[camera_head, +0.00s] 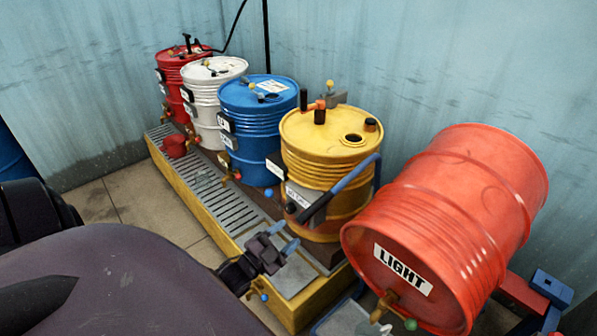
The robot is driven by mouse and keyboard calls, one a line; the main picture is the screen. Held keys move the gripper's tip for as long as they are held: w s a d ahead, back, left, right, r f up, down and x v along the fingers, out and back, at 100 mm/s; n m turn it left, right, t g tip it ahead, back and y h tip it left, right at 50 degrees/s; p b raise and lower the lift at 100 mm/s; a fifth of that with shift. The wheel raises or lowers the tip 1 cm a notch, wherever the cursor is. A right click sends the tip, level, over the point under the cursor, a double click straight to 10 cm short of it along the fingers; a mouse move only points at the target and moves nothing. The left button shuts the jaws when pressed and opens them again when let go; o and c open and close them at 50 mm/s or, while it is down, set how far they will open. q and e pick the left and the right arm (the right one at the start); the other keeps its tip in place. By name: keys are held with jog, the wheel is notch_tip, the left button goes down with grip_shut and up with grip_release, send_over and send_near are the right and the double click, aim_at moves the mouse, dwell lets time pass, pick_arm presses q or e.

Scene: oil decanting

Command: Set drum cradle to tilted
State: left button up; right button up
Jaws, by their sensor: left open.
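A large orange-red drum (465,210) marked LIGHT lies on its side at the right, its labelled end facing front-left. The drum cradle (525,292) shows as blue and red frame parts low at the right; most of it is hidden by the drum. A blue lever (352,175) with a black grip (316,207) slants down to the left in front of the yellow drum; its far end runs behind the orange-red drum, so its attachment is hidden. My left gripper (287,237) is open and empty, below and left of the grip, apart from it. My right gripper is out of view.
Upright yellow (325,150), blue (260,125), white (213,85) and red (176,80) drums stand on a yellow-edged grated platform (205,185). A brass tap (383,305) sticks out of the LIGHT drum. Tiled floor (150,208) is clear left of the platform.

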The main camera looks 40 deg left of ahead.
pick_arm(q)
jog(key=v, duration=0.3)
jog(key=shift+s+f, duration=0.1)
jog(key=shift+s, duration=0.15)
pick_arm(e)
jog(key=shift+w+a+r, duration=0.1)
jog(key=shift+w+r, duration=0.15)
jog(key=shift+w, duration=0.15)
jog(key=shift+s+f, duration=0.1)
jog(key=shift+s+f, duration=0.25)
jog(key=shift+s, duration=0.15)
